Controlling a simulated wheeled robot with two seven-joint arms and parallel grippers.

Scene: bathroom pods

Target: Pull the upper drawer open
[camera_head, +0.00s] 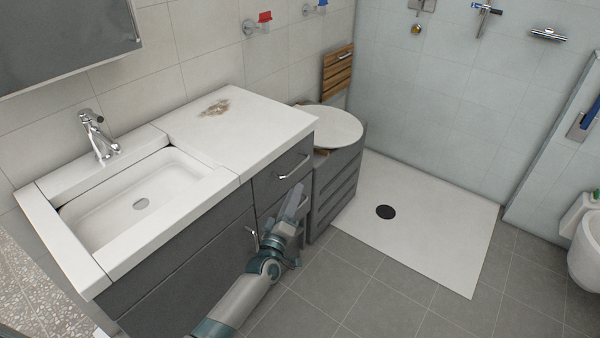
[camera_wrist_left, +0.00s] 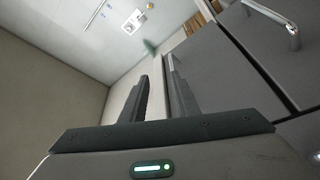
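The upper drawer (camera_head: 270,187) is a dark grey front under the white counter, right of the basin. It looks shut. Its chrome bar handle (camera_head: 295,167) runs across the front. My left gripper (camera_head: 298,198) is in front of the cabinet, just below this handle in the head view, and partly covers the fronts behind it. In the left wrist view its two fingers (camera_wrist_left: 158,98) stand apart with nothing between them. A chrome handle (camera_wrist_left: 284,24) on a grey front shows at the upper right there, away from the fingers. My right gripper is not in view.
A grey slatted unit with a round white top (camera_head: 333,126) stands right beside the cabinet. The white basin (camera_head: 140,200) and tap (camera_head: 97,135) are at the left. A lower cabinet handle (camera_head: 252,238) sits near my forearm. The grey tiled floor (camera_head: 400,295) is clear.

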